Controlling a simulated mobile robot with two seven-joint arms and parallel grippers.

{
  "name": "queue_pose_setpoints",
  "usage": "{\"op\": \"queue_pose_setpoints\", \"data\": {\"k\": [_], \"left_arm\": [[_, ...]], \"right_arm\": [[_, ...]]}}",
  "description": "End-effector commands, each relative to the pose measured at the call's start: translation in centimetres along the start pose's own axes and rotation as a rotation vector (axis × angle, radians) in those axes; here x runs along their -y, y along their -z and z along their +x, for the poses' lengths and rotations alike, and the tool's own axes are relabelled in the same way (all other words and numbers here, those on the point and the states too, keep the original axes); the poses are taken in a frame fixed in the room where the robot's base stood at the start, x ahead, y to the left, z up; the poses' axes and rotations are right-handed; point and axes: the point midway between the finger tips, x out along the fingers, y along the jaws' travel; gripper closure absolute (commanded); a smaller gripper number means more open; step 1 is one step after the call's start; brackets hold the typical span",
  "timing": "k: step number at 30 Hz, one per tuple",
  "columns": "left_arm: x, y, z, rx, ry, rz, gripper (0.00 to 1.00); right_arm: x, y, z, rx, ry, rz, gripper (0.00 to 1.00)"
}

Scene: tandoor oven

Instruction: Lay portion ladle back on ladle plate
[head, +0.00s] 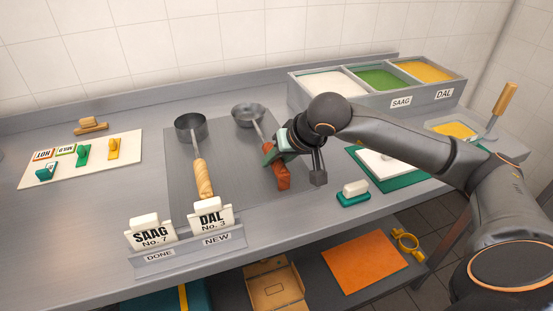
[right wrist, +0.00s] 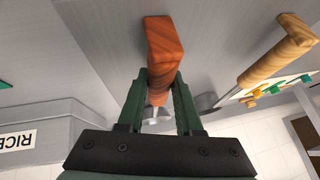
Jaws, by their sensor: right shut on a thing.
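My right gripper (head: 272,157) is shut on the portion ladle, which has a red-brown handle (head: 278,178) and a round steel bowl (head: 248,116). The right wrist view shows the red-brown handle (right wrist: 164,50) between the green fingers (right wrist: 160,105). The ladle is over the right part of the grey ladle plate (head: 232,180), handle toward the front; I cannot tell whether it touches the plate. Part of its shaft and handle is hidden by the gripper. My left gripper is not in view.
A second ladle with a light wooden handle (head: 203,178) lies on the plate to the left. A sign holder (head: 180,256) stands at the front edge. Food bins (head: 375,97) stand behind my right arm. A white-topped green block (head: 354,192) is to the right.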

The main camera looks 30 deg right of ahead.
Motion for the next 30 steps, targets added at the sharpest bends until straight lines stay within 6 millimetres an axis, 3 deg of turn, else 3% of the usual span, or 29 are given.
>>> {"op": "queue_pose_setpoints", "data": {"k": [1, 2, 10, 16, 24, 30], "left_arm": [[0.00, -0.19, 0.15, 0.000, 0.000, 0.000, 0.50], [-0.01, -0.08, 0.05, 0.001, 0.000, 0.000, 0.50], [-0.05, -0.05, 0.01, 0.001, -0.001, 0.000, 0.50], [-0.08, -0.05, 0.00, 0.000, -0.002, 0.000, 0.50], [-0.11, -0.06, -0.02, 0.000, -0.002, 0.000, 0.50], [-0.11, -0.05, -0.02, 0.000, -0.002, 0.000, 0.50]], "right_arm": [[-0.05, -0.06, 0.14, -0.002, 0.000, 0.000, 1.00], [-0.01, 0.02, 0.02, -0.002, 0.000, 0.000, 0.63], [0.00, 0.01, 0.01, -0.001, 0.000, 0.000, 0.32], [-0.03, -0.05, 0.05, 0.001, -0.001, 0.000, 0.30], [-0.02, -0.04, 0.05, 0.000, 0.000, 0.000, 0.00], [-0.01, -0.03, 0.04, 0.000, 0.000, 0.000, 0.00]]}}
